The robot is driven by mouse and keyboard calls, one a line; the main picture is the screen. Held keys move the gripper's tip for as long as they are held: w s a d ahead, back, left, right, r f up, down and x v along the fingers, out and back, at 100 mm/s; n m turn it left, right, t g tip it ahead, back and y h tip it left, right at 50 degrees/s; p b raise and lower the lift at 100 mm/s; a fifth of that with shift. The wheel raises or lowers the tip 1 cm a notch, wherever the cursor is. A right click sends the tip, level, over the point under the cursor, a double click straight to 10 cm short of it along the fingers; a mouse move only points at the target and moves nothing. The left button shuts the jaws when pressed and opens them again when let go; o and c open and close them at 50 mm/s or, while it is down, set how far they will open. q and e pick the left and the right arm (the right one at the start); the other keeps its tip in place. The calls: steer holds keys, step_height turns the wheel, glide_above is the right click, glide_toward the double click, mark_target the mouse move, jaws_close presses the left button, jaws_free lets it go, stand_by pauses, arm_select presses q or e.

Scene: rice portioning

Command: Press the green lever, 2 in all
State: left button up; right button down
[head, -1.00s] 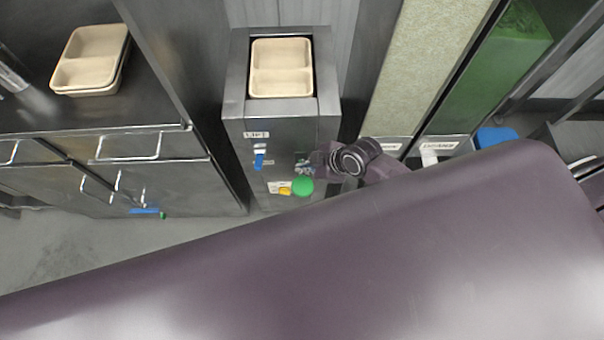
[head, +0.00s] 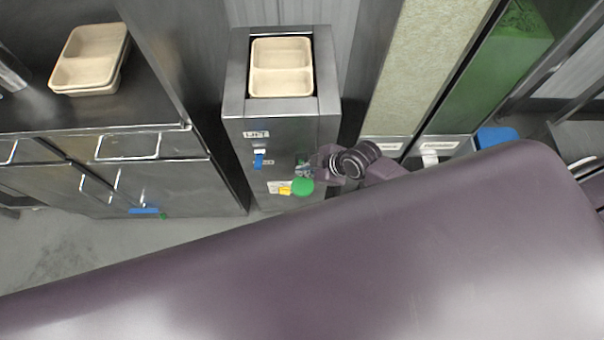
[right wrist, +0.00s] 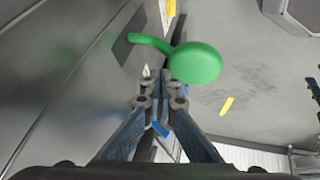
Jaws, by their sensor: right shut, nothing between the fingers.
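The green lever (head: 302,187) sticks out from the front of a steel dispenser (head: 280,140), low on its face. In the right wrist view the green lever (right wrist: 194,62) shows a round paddle on a short curved arm. My right gripper (head: 304,168) is at the lever, close above the paddle in the head view. In the right wrist view my right gripper (right wrist: 160,80) is shut and empty, its fingertips just beside the paddle. I cannot tell whether they touch. My left gripper is not in view.
A two-compartment beige tray (head: 281,68) sits in the dispenser's top. Beside the lever are a yellow tab (head: 284,190) and, higher, a blue lever (head: 259,158). More trays (head: 92,60) are stacked on the left counter. Bins of grain (head: 425,60) and green material (head: 495,80) stand to the right.

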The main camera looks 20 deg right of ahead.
mark_target(307, 181)
steer(key=shift+s+a+f+b, duration=0.1)
steer(key=shift+s+f+b, duration=0.15)
steer(key=shift+f+b, duration=0.4)
steer(key=shift+s+a+f+b, duration=0.1)
steer(key=shift+s+f+b, duration=0.2)
steer(key=shift+f, duration=0.6)
steer(key=shift+s+f+b, duration=0.25)
steer(key=shift+f+b, duration=0.15)
steer(key=shift+f, duration=0.4)
stand_by(1.6)
stand_by(0.5)
steer(key=shift+w+d+r+p, duration=0.1)
steer(key=shift+w+r+p, duration=0.2)
steer(key=shift+r+p, duration=0.55)
steer(key=shift+w+d+r+p, duration=0.1)
steer(key=shift+w+r+p, duration=0.2)
steer(key=shift+r+p, duration=0.6)
steer(key=shift+w+d+r+p, duration=0.1)
steer(key=shift+w+r+p, duration=0.35)
steer(key=shift+r, duration=0.7)
steer(key=shift+s, duration=0.1)
steer(key=r+p, duration=0.1)
steer(key=w+r+p, duration=0.1)
steer(key=r, duration=0.1)
steer(key=r+p, duration=0.1)
steer(key=p, duration=0.1)
steer(key=shift+w+d+r, duration=0.2)
steer(key=shift+w+r, duration=0.05)
steer(key=shift+r, duration=0.15)
steer(key=shift+f, duration=0.1)
